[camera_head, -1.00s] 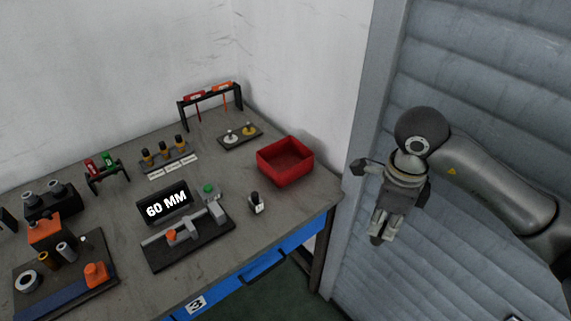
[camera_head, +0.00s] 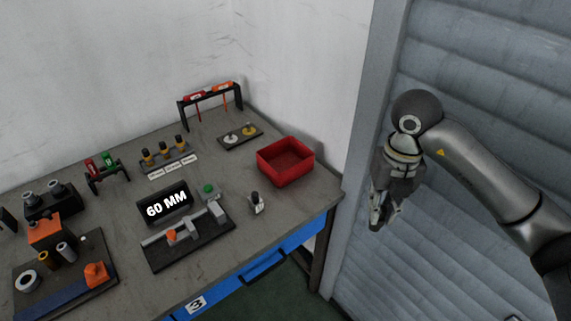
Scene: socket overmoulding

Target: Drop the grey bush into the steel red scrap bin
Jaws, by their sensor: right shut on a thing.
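The red scrap bin (camera_head: 286,162) is an open, empty-looking box near the right end of the grey bench. My right gripper (camera_head: 376,223) hangs fingers-down to the right of the bench, in front of the grey slatted wall and apart from the bin. It is shut on the grey bush, of which little can be made out between the fingers. My left gripper is not in view.
The bench (camera_head: 262,222) holds a fixture with a "60 MM" display (camera_head: 166,205), a small dark-and-white piece (camera_head: 256,203), a black rack (camera_head: 211,100) and a small tray (camera_head: 240,138). At left are a parts board (camera_head: 68,287) and a grey cylinder (camera_head: 66,251).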

